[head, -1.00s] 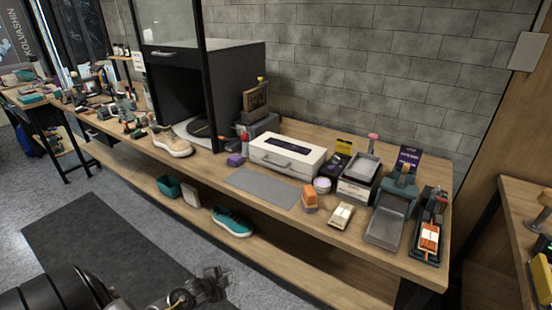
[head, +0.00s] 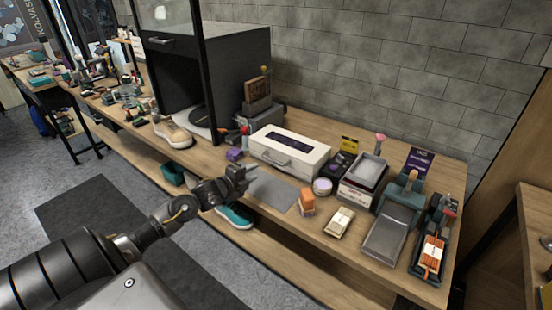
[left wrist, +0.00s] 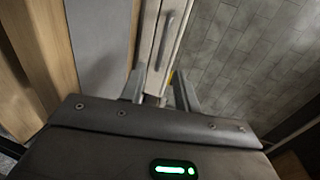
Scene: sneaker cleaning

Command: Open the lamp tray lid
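The lamp tray is a white box (head: 275,169) with a white lid (head: 312,152) that has a dark window. It stands on the wooden bench, and the lid looks closed. A grey handle (head: 275,157) is on its front face; the handle also shows in the left wrist view (left wrist: 166,38). My left gripper (head: 250,172) is just in front of and left of the box, above the grey mat. In the left wrist view its two fingers (left wrist: 161,90) are apart with nothing held between them, and the box is beyond them. My right gripper is not in view.
A grey mat (head: 272,193) lies in front of the box. A purple block (head: 234,155), small bottles and a beige shoe (head: 174,134) are to the left. An orange sponge (head: 306,199), a round tin (head: 322,186) and trays (head: 387,237) are to the right. A dark cabinet (head: 240,75) stands behind left.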

